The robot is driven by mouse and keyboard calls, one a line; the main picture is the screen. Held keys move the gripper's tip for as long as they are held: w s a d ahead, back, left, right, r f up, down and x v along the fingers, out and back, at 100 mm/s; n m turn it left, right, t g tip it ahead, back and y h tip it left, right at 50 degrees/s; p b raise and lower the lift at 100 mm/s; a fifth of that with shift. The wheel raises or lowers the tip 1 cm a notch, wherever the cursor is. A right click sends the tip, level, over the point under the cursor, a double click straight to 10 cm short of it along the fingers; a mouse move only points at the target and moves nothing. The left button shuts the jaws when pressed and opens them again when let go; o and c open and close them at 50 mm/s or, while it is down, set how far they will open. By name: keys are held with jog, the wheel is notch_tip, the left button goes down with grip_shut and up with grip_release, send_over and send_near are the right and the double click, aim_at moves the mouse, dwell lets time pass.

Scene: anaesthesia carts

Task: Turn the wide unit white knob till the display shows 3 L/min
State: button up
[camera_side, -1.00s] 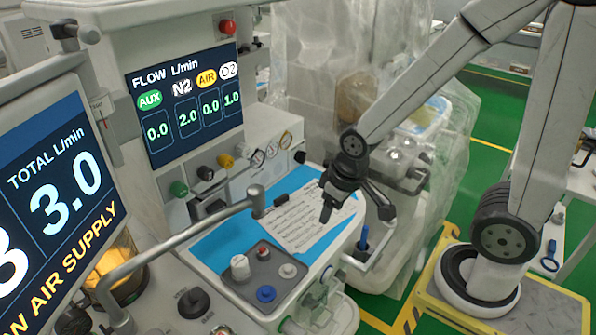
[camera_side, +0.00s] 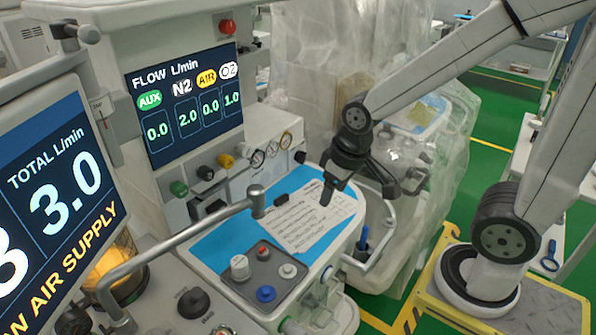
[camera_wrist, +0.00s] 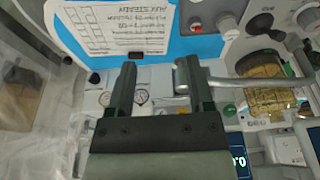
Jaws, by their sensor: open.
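The wide unit's display (camera_side: 183,105) reads AUX 0.0, N2 2.0, AIR 0.0 and O2 1.0. Below it are a green knob (camera_side: 178,188), a black knob (camera_side: 205,173) and a yellow knob (camera_side: 225,160). A pale, indistinct shape right of the yellow one may be the white knob. Another white knob (camera_side: 240,267) stands on the grey panel of the worktop. My gripper (camera_side: 326,194) points down above the worktop's right part, apart from all knobs. In the wrist view its two fingers (camera_wrist: 155,70) are spread with nothing between them.
A metal rail (camera_side: 190,236) crosses in front of the worktop. A printed sheet (camera_side: 300,222) lies on the blue surface (camera_side: 218,246). A second screen (camera_side: 55,200) reads TOTAL 3.0 L/min. Round gauges (camera_side: 272,150) sit right of the knobs. A plastic-draped unit stands behind.

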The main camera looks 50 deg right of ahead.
jog(key=v, duration=0.2)
jog(key=t, duration=1)
send_near(248, 152)
jog(key=w+m+t, duration=0.1)
jog(key=w+t, duration=0.1)
jog(key=t, duration=0.3)
jog(key=f, duration=0.4)
jog(key=shift+s+f, duration=0.15)
jog(key=shift+s, duration=0.1)
jog(key=shift+w, duration=3.9)
